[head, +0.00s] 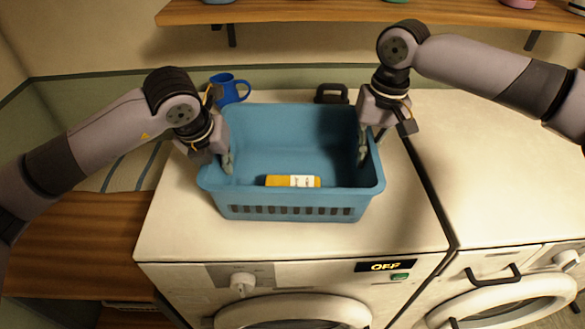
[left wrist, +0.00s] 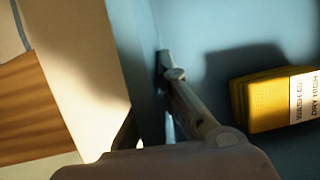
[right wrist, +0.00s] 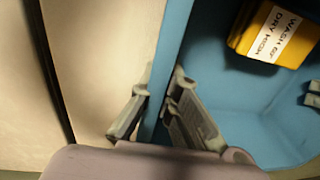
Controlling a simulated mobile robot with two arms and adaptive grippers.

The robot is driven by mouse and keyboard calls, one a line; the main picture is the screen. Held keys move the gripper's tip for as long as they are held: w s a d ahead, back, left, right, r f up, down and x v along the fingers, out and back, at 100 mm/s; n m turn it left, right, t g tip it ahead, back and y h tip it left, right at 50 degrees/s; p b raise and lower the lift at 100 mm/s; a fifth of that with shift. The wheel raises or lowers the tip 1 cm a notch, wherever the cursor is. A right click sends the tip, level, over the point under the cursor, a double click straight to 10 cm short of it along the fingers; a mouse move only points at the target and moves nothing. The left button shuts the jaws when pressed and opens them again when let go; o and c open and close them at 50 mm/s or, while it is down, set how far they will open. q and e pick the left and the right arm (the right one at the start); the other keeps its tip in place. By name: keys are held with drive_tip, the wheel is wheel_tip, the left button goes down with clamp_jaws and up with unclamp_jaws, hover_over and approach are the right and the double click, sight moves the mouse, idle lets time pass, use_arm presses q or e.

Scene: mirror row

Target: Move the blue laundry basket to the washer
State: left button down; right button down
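The blue laundry basket (head: 290,205) stands upright on the white front-loading machine (head: 185,225) with the OFF display. I cannot tell which machine is the washer.
A second white machine (head: 500,170) stands to the right, its visible top clear. A blue mug (head: 229,88) and a dark object (head: 331,93) are behind the basket. A wooden shelf (head: 330,12) hangs above. A wooden surface (head: 80,250) is at the left.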

sight(369, 141)
use_arm(q)
drive_tip(key=shift+r, duration=0.2)
use_arm(e)
drive_tip(key=shift+r, duration=0.2)
